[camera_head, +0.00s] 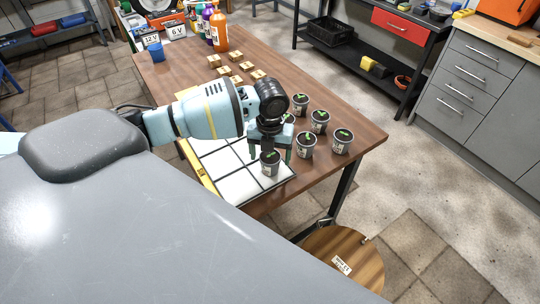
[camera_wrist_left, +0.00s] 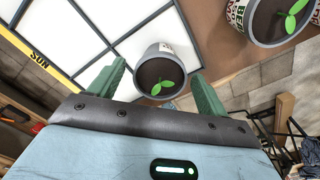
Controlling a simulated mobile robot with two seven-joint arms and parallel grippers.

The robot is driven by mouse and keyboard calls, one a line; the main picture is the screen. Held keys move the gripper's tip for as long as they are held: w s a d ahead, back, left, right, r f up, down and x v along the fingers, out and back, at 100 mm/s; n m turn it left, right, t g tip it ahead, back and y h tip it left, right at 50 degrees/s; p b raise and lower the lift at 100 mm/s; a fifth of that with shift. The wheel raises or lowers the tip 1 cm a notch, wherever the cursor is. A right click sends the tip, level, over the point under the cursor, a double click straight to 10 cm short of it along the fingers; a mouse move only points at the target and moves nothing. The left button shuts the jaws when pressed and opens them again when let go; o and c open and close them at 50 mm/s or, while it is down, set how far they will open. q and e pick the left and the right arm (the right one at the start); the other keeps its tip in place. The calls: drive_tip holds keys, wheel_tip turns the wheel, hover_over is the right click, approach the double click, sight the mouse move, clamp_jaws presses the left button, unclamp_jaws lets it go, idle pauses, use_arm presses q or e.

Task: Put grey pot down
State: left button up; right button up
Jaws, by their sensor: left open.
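A grey pot (camera_head: 270,163) with dark soil and a green sprout stands upright on a white square of the gridded board (camera_head: 228,167), near its front right corner. My left gripper (camera_head: 272,150) is above and around this pot, with green fingers spread. In the left wrist view the same pot (camera_wrist_left: 158,80) sits between the two open fingers (camera_wrist_left: 160,88), with gaps on both sides. Several similar grey pots stand on the brown table to the right of the board, such as one pot (camera_head: 307,145). My right gripper is not in view.
Small wooden blocks (camera_head: 236,80) lie behind the arm on the table (camera_head: 175,75). Bottles (camera_head: 219,30) and 12 V and 6 V signs (camera_head: 176,31) stand at the far end. A round wooden stool top (camera_head: 345,255) is below the near edge.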

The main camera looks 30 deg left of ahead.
sight(270, 156)
use_arm(q)
wheel_tip(270, 156, up, 11)
drive_tip(key=shift+r, duration=0.2)
idle(0.3)
drive_tip(key=s+d+f+n+t+h, duration=0.2)
drive_tip(key=s+d+f+n+h, duration=0.15)
drive_tip(key=d+f+n, duration=0.4)
drive_tip(key=s+d+f+n+t+h, duration=0.2)
drive_tip(key=s+d+f+n, duration=0.3)
drive_tip(key=d+f, duration=0.5)
drive_tip(key=s+a+f+n+t+y, duration=0.1)
drive_tip(key=s+a+f+n, duration=0.1)
drive_tip(key=s+n, duration=0.3)
drive_tip(key=s+a+f+n+t+y, duration=0.1)
drive_tip(key=s+a+f+n+t, duration=0.1)
drive_tip(key=s+f+n, duration=0.3)
drive_tip(key=s+a+f+n+t+y, duration=0.1)
drive_tip(key=s+a+f+n, duration=0.3)
drive_tip(key=s+n, duration=0.3)
drive_tip(key=s, duration=0.4)
drive_tip(key=shift+t+y, duration=0.35)
drive_tip(key=shift+t, duration=0.05)
